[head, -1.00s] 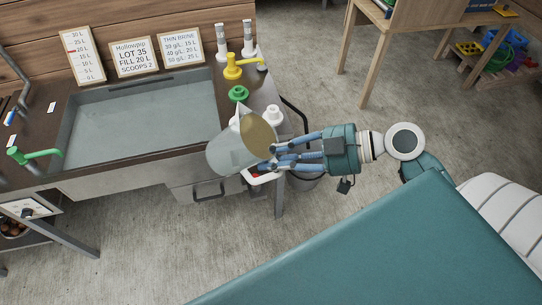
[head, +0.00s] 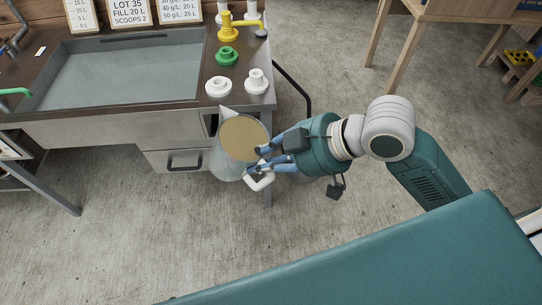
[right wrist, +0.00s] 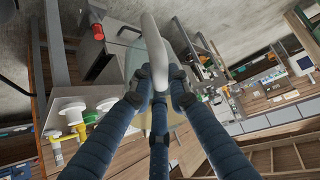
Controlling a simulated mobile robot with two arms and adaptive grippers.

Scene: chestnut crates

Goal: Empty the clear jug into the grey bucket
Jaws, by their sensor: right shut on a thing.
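The clear jug (head: 226,165) holds a tan liquid, seen through its open top in the head view. It hangs in front of the bench's right end, its spout toward the bench; I cannot tell any slight tilt. My right gripper (head: 262,160) is shut on the jug's white handle, which also shows in the right wrist view (right wrist: 154,45) between the fingers (right wrist: 158,88). The grey bucket cannot be made out clearly; a bit of grey shows behind the right gripper, mostly hidden. My left gripper is in neither current view.
The bench has a grey sink basin (head: 125,72), white caps (head: 257,82), a green cap (head: 227,56) and a yellow tap (head: 229,28) at its right end. A drawer (head: 180,160) is below. A wooden table (head: 440,12) stands at the back right. Much floor is clear.

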